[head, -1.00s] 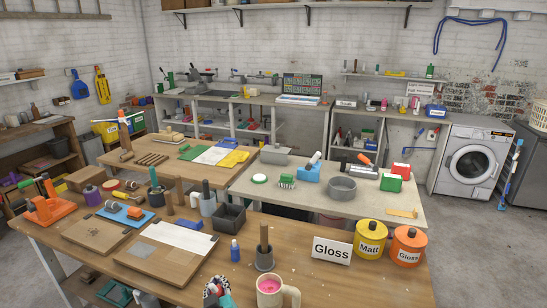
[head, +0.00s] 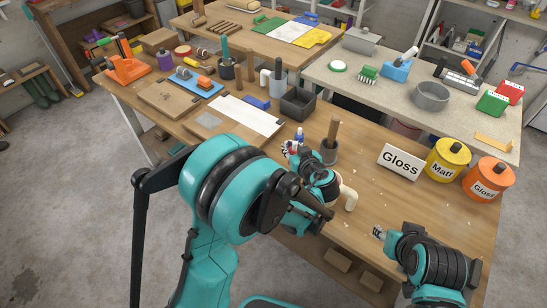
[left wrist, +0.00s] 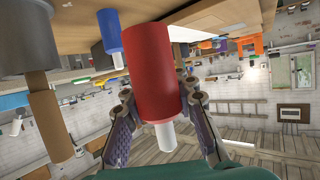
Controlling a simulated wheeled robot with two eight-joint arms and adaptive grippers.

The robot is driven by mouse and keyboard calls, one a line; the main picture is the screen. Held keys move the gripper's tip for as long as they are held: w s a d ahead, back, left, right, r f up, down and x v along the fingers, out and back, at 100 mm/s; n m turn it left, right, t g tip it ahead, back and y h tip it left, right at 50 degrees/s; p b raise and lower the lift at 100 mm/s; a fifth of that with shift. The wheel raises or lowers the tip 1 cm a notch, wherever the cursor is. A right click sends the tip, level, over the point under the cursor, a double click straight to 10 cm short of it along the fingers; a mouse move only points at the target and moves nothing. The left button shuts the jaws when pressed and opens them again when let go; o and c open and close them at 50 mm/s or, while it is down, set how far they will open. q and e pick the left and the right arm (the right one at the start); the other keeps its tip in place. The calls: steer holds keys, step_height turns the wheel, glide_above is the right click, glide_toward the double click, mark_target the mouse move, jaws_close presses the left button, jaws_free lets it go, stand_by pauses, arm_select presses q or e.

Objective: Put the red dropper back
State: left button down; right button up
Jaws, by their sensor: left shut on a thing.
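The red dropper (left wrist: 147,70) is a red cylinder with a white tip, large in the left wrist view. My left gripper (left wrist: 150,100) is shut on it, one finger on each side. In the head view my left gripper (head: 294,150) is over the near workbench (head: 370,165), and my own arm largely hides it and the dropper. A blue dropper (head: 299,135) stands on the bench just beyond; it also shows in the left wrist view (left wrist: 109,32). My right gripper (head: 379,232) is low at the bench's front right, too small to tell its opening.
A grey pot (head: 330,152) with a wooden handle stands right of my left gripper. Bench front right is bare.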

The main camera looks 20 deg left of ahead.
arm_select(q)
steer(key=a+f, duration=0.1)
steer(key=a, duration=0.1)
steer(key=w+a+f+b, duration=0.1)
steer(key=a, duration=0.1)
steer(key=a+f+b, duration=0.1)
steer(key=a+f, duration=0.1)
steer(key=shift+w+a, duration=0.15)
steer(key=shift+w, duration=0.2)
step_height(320, 180, down, 4)
steer(key=shift+f+b, duration=0.1)
steer(key=shift+b, duration=1.15)
steer(key=c, duration=1.2)
jaws_free()
